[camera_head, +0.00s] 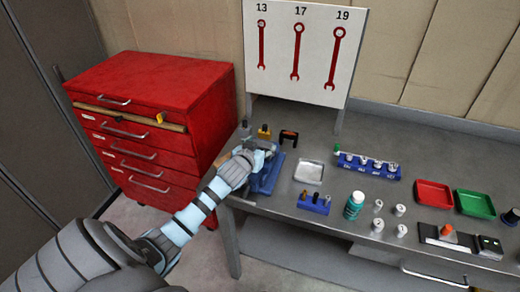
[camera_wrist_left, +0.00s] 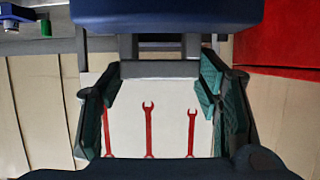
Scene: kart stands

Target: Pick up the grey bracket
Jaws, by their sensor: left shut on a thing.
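My left gripper (camera_head: 262,148) is at the left end of the grey workbench, just above the blue vise (camera_head: 266,178). In the left wrist view, the fingers of my left gripper (camera_wrist_left: 160,88) stand on both sides of a grey piece with a crossbar and two legs, which looks like the grey bracket (camera_wrist_left: 160,68). The fingers are shut on it. The blue body above it in that view appears to be the vise (camera_wrist_left: 165,12). In the head view my gripper hides the bracket. Whether it still touches the vise cannot be told.
A red drawer cabinet (camera_head: 160,85) stands close left of my arm. A wrench board (camera_head: 305,50) rises behind the bench. On the workbench (camera_head: 330,160) are a metal tray (camera_head: 309,172), a blue socket rack (camera_head: 367,165), a green bottle (camera_head: 353,205), a red tray (camera_head: 433,194) and a green tray (camera_head: 475,204).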

